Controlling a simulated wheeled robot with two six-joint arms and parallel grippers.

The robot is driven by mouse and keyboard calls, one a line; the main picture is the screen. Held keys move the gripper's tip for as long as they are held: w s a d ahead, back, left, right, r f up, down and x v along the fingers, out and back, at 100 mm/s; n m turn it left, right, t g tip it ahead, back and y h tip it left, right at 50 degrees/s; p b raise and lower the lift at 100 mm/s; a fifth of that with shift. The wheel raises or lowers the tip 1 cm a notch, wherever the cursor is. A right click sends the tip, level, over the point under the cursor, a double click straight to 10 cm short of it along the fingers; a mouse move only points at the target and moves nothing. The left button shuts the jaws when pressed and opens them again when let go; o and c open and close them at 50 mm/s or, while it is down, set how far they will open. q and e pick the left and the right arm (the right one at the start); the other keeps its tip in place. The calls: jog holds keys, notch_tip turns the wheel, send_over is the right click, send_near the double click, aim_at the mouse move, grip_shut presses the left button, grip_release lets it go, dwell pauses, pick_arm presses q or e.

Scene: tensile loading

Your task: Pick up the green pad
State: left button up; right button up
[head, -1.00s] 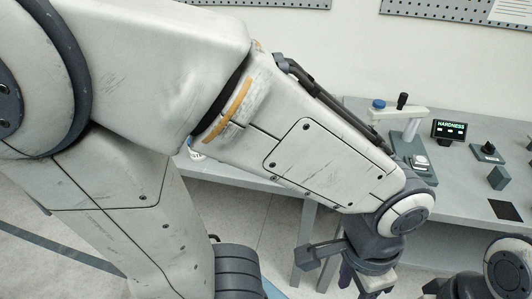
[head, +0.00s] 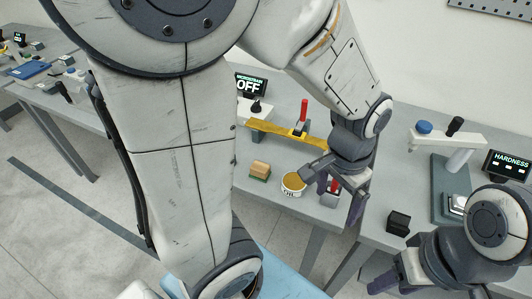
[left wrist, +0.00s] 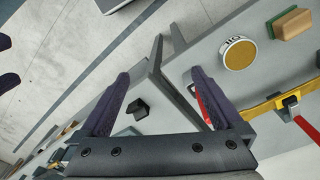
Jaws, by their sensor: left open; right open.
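The green pad (head: 260,170) is a small block with a tan upper part and a green base. It lies on the grey table left of a round tin. In the left wrist view the green pad (left wrist: 290,24) is at the upper right, outside the jaws. My left gripper (head: 338,196) is open and empty, to the right of the pad and apart from it, near the table's front edge. Its fingers also show in the left wrist view (left wrist: 160,78). My right gripper (head: 385,278) is open at the lower right, partly hidden by its arm.
The round tin (head: 293,184) with a yellow top stands between the pad and my left gripper. Behind them is a yellow bar (head: 284,134) with a red-handled clamp (head: 303,116). A dark block (head: 398,222) and the hardness tester (head: 452,171) are to the right.

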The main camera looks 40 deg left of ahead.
pick_arm(q)
jog(key=w+a+n+p, duration=0.3)
jog(key=w+a, duration=0.3)
jog(key=a, duration=0.4)
jog(key=n+p, duration=0.4)
send_over(260, 166)
jog(key=shift+y, duration=0.3)
jog(key=f, duration=0.7)
jog(key=shift+w+a+f, duration=0.25)
jog(key=shift+a+f, duration=0.05)
jog(key=shift+f, duration=0.05)
jog(key=f, duration=0.1)
jog(key=f+p, duration=0.1)
jog(key=f, duration=0.3)
jog(key=shift+s+d, duration=0.3)
jog(key=shift+d, duration=0.05)
jog(key=shift+f, duration=0.4)
pick_arm(e)
notch_tip(260, 166, up, 10)
jog(key=shift+f, duration=0.15)
pick_arm(q)
jog(key=c, duration=1.4)
